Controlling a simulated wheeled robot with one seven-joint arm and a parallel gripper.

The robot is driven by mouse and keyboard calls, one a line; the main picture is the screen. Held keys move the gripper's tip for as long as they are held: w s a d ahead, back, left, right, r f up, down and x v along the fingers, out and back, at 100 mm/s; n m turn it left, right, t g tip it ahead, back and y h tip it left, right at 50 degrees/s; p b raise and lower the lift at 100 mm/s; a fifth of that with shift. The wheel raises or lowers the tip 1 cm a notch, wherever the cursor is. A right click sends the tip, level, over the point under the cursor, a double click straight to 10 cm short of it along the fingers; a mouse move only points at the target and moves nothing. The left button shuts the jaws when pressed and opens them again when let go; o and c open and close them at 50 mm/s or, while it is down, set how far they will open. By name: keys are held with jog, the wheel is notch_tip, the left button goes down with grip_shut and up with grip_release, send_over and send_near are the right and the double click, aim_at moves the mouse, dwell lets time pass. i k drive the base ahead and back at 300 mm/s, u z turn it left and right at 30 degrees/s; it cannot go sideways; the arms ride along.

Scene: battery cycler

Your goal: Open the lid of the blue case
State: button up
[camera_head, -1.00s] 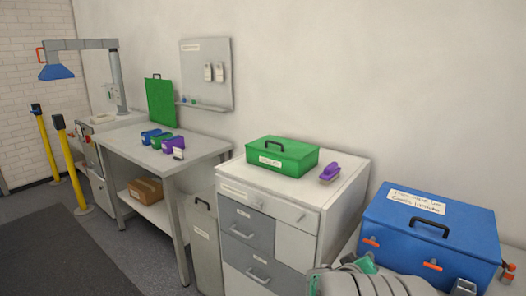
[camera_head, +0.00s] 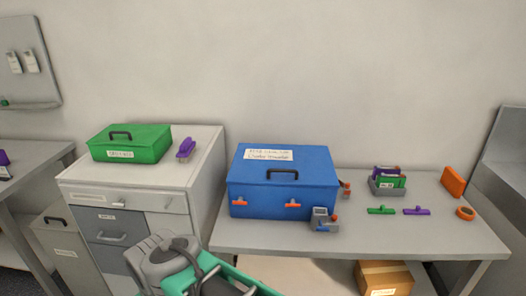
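The blue case (camera_head: 283,190) stands on the grey table at the centre of the head view. Its lid is shut, with a black handle (camera_head: 282,173) and a white label (camera_head: 269,154) on top. Two orange latches, left (camera_head: 239,202) and right (camera_head: 293,204), show on its front face. Parts of my arm, grey and teal, show at the bottom edge, below and left of the case and apart from it. My gripper's fingertips are not visible.
A small grey device (camera_head: 323,220) stands close before the case's front right corner. The table (camera_head: 450,237) also holds a grey bin (camera_head: 388,187), green (camera_head: 381,210) and purple (camera_head: 416,211) pieces and orange items. A drawer cabinet (camera_head: 128,205) with a green case (camera_head: 130,145) stands left.

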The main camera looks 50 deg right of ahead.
aim_at(262, 164)
jog(key=z, duration=1.1)
jog(key=k, duration=0.65)
jog(key=u, duration=0.8)
jog(key=i, duration=0.7)
jog(key=z, duration=0.75)
jog(key=i, duration=1)
jog(key=z, duration=0.2)
